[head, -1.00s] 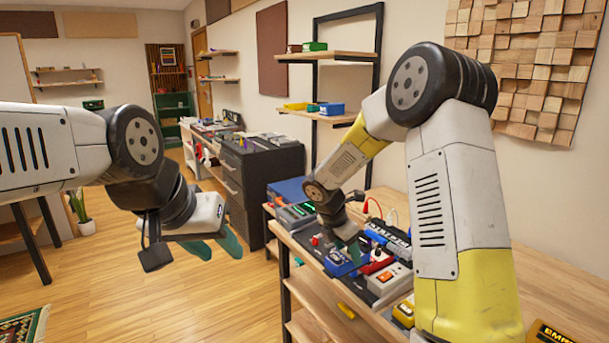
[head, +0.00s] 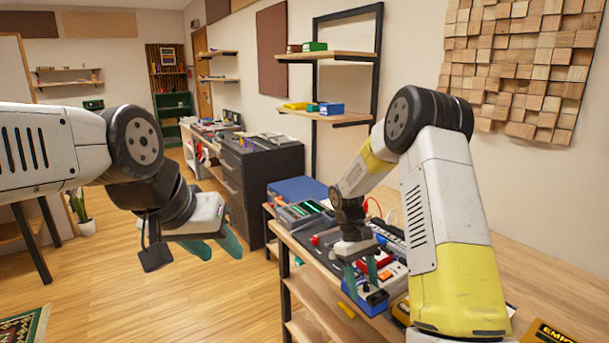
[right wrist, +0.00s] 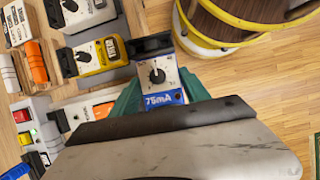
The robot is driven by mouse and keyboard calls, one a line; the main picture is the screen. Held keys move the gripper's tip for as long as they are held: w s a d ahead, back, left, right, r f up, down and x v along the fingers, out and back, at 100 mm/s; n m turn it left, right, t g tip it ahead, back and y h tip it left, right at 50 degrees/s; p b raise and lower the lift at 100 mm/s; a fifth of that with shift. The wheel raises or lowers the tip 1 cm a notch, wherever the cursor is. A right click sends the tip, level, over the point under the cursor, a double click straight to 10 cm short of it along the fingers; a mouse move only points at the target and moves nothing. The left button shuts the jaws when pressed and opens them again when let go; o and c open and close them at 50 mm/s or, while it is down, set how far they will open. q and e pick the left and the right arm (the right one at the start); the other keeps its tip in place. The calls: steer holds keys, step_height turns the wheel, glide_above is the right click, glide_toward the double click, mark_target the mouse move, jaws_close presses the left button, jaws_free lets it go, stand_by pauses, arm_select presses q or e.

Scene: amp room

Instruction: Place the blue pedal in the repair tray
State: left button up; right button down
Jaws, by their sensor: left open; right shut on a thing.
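The blue pedal (head: 373,300) is between the teal fingers of my right gripper (head: 361,276), at the bench's front edge in the head view. The right wrist view shows the pedal (right wrist: 160,74) with a black knob, a pale face and a blue "75mA" label, gripped from both sides by the fingers (right wrist: 160,93). How far it is above the bench top is hard to tell. My left gripper (head: 218,245) is open and empty over the floor, away from the bench. I cannot make out with certainty which thing is the repair tray.
The bench (head: 300,250) holds several devices, a blue case (head: 298,190) and a grey unit with green parts (head: 299,213) at its far end. In the wrist view a yellow pedal (right wrist: 98,57) stands close left of the held pedal. A yellow-rimmed round object (right wrist: 215,45) is right of it.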

steer(key=m, duration=0.2)
steer(key=s+f+m+y, duration=0.1)
steer(key=m, duration=0.1)
steer(key=m+y, duration=0.1)
steer(key=m, duration=0.1)
steer(key=shift+s+a+f, duration=0.1)
steer(key=shift+s+f, duration=0.05)
steer(key=shift+s, duration=0.15)
